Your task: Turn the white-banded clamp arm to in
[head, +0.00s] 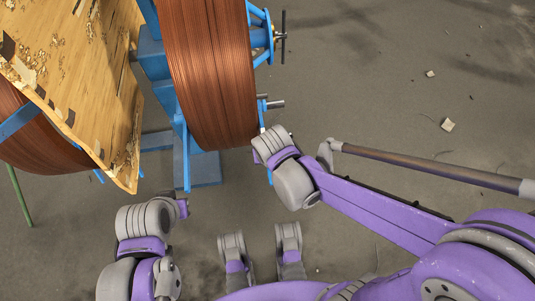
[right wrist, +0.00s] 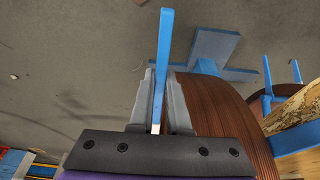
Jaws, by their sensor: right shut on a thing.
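The clamp arm (right wrist: 164,50) is a narrow blue bar in the right wrist view, with a white band low down between my fingers. My right gripper (right wrist: 158,120) is shut on it, a grey finger on each side. In the head view, the wrist of my right arm is at the lower right edge of the copper-brown coil (head: 208,75) and hides the fingers. A short blue piece shows just above that wrist. My left arm is low on the left in the head view, away from the coil, and its fingers are not visible.
A blue stand (head: 155,68) holds the coil. A worn wooden panel (head: 75,55) with peeling edges stands at the left, with a second coil (head: 32,135) behind it. The grey floor (head: 390,95) on the right is mostly open, with small scraps (head: 448,125).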

